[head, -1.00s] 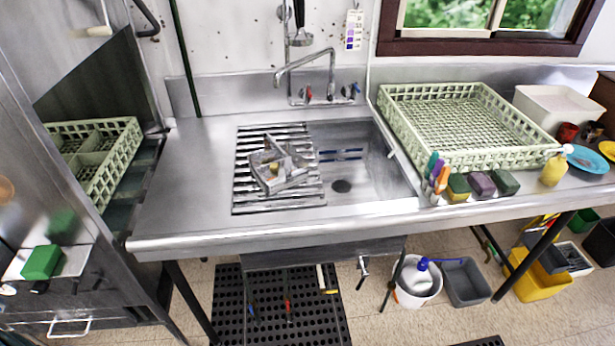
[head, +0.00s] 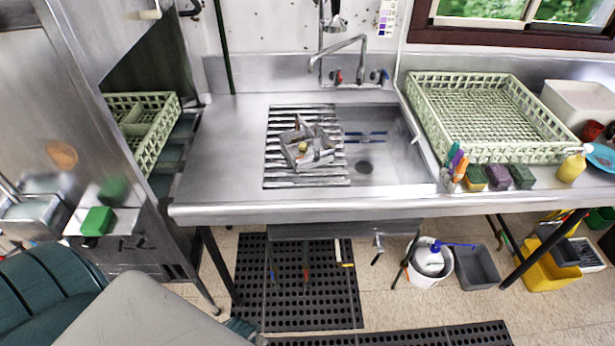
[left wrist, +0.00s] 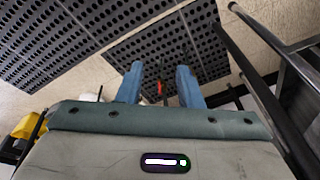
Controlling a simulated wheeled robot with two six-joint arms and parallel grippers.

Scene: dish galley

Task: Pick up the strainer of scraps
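The strainer of scraps (head: 308,147) is a grey metal, open-topped strainer with a small yellowish scrap showing in it. It sits on the slatted metal rack (head: 275,180) over the left part of the sink in the head view. My left gripper (left wrist: 160,72) shows in the left wrist view with its two blue fingers apart and nothing held between them. It is low, above the floor mats and well away from the strainer, which is not in that view. My right gripper is not in view.
A pale green dish rack (head: 480,158) stands right of the sink basin (head: 385,170). The faucet (head: 340,45) rises behind it. The steel counter (head: 230,150) left of the slatted rack is clear. Tools hang under the counter's front. A white bucket (head: 425,278) stands on the floor.

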